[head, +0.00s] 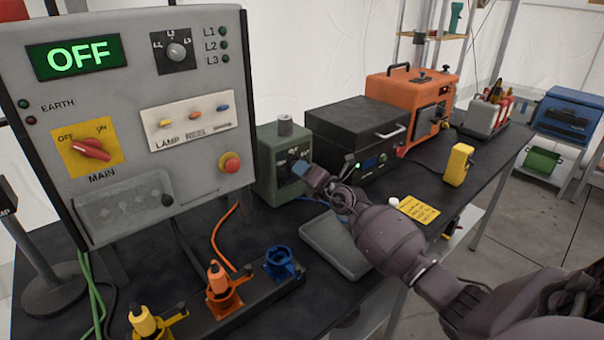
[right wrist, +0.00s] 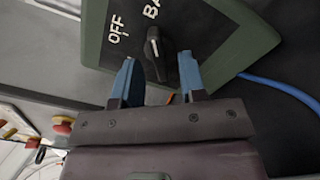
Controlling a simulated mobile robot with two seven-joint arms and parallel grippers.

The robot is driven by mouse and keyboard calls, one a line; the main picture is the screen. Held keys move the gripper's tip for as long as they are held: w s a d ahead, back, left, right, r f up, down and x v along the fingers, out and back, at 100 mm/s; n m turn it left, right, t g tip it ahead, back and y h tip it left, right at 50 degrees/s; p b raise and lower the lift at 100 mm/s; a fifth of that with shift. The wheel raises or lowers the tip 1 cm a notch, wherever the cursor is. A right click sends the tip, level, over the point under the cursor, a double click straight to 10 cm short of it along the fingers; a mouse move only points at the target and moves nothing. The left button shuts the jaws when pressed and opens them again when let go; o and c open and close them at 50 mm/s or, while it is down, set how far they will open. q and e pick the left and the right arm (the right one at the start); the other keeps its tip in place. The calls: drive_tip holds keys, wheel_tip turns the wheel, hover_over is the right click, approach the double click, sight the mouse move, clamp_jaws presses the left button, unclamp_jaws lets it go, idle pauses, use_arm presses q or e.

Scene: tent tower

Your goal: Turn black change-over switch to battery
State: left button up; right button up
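The black change-over switch (right wrist: 154,52) is a knob on the front of a green box (head: 268,178). The right wrist view shows the labels OFF and BA..., the second word cut off by the frame edge. The knob's white mark lies between the two labels; I cannot tell its exact setting. My right gripper (right wrist: 155,76) is open, with one blue finger on each side of the knob and visible gaps. In the head view, the right gripper (head: 306,172) is at the box front and hides most of the knob. My left gripper is out of view.
A grey panel (head: 200,75) with an OFF display stands at left. A black box (head: 340,125) and an orange unit (head: 385,95) stand beyond the green box. Connectors, including an orange one (head: 222,295), stand in front. A grey flat slab (head: 335,243) lies below my right arm.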

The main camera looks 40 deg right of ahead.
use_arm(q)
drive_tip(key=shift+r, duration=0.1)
use_arm(e)
drive_tip(key=shift+w, duration=0.35)
clamp_jaws()
use_arm(q)
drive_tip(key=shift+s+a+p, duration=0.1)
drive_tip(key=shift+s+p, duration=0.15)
drive_tip(key=shift+p, duration=0.2)
use_arm(e)
drive_tip(key=shift+m, duration=0.7)
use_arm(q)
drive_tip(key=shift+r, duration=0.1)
use_arm(e)
unclamp_jaws()
